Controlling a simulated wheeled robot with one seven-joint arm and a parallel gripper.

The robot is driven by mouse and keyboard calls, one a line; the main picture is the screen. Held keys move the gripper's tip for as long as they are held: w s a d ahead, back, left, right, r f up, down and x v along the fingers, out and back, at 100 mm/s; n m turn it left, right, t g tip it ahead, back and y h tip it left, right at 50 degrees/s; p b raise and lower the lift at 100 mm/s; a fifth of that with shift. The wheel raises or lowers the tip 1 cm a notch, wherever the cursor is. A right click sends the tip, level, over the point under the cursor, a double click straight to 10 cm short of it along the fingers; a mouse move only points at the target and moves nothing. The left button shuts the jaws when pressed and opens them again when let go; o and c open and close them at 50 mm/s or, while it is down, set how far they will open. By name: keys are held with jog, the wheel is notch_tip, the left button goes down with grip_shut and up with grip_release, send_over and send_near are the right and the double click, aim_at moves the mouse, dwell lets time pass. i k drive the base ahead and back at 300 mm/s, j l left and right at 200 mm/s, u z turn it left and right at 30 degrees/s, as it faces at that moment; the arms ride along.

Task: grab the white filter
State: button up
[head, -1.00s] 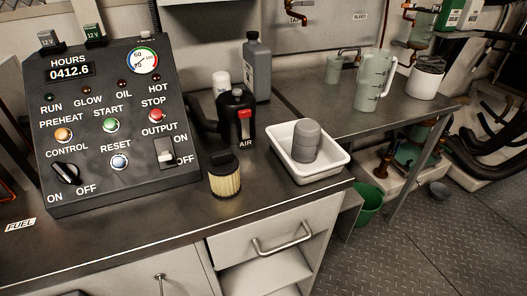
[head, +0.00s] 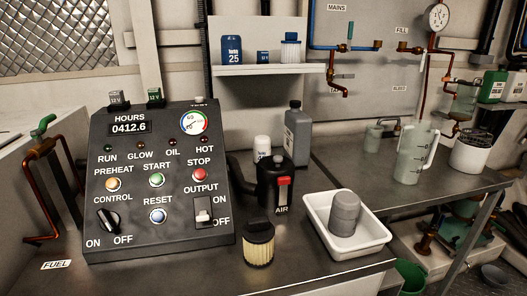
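Two things could be the white filter. A small white cylinder (head: 262,149) stands upright at the back of the counter, partly hidden behind the black AIR housing (head: 275,184). A white pleated cartridge with a blue cap (head: 290,52) stands on the wall shelf. A cream pleated filter with a black cap (head: 258,244) stands on the counter in front of the housing. A grey canister (head: 345,212) sits in a white tray (head: 376,246) to the right. My gripper is not in view.
The control panel (head: 158,218) fills the counter's left. A grey bottle (head: 297,135) stands beside the white cylinder. The shelf (head: 262,71) also holds blue containers. A clear jug (head: 413,155) and a white bucket (head: 476,152) stand on the right-hand bench. Pipes run along the wall.

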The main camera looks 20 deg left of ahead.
aim_at(262, 148)
jog(key=i+l+u, duration=0.2)
jog(key=i+u, duration=0.2)
jog(key=i+l+u, duration=0.4)
jog(key=k+j, duration=0.05)
jog(key=j, duration=0.05)
